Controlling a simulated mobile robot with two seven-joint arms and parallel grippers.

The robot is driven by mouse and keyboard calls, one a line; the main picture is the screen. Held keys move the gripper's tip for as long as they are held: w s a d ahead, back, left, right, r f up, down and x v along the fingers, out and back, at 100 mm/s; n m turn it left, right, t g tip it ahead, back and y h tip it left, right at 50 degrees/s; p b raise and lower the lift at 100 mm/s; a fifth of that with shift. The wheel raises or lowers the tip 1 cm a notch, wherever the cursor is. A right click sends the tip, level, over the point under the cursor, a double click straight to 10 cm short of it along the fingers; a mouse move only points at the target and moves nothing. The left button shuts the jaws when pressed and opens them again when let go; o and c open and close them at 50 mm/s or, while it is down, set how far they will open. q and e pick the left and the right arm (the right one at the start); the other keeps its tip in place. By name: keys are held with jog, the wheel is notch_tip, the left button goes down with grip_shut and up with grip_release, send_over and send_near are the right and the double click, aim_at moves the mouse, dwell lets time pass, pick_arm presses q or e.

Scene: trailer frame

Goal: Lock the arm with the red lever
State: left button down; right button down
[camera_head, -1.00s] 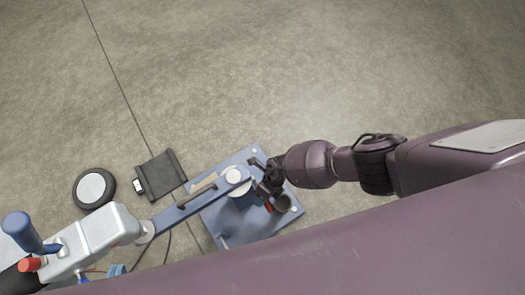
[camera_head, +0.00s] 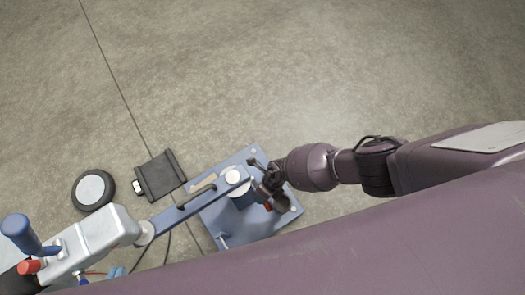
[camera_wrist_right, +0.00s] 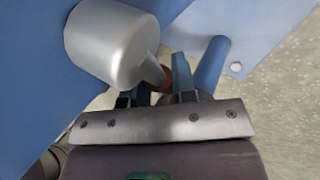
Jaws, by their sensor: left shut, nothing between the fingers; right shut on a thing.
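The blue jointed arm (camera_head: 185,210) runs from a grey head at lower left to a white round joint (camera_head: 232,176) on a blue base plate (camera_head: 218,215). The red lever (camera_head: 267,207) shows as a small red bit beside the post, mostly hidden by my gripper. My right gripper (camera_head: 268,178) reaches in from the right, close beside the joint. In the right wrist view it (camera_wrist_right: 160,88) is shut on the dark red lever (camera_wrist_right: 163,76), next to a silver cylinder (camera_wrist_right: 108,45). My left gripper is not in view.
A wheel (camera_head: 93,189) and a black pad-like part (camera_head: 160,175) lie on the floor left of the plate. A blue handle (camera_head: 17,227) and a red knob (camera_head: 30,267) are on the grey head. The floor beyond is clear.

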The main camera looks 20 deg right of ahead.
jog(key=shift+f, duration=0.15)
jog(key=c, duration=0.9)
grip_release()
jog(key=shift+w+d+r, duration=0.15)
jog(key=shift+r, duration=0.15)
jog(key=p+v, duration=0.2)
jog(key=v, duration=0.3)
jog(key=p+v, duration=0.3)
jog(key=v, duration=0.2)
jog(key=shift+s+d, duration=0.15)
jog(key=shift+s, duration=0.05)
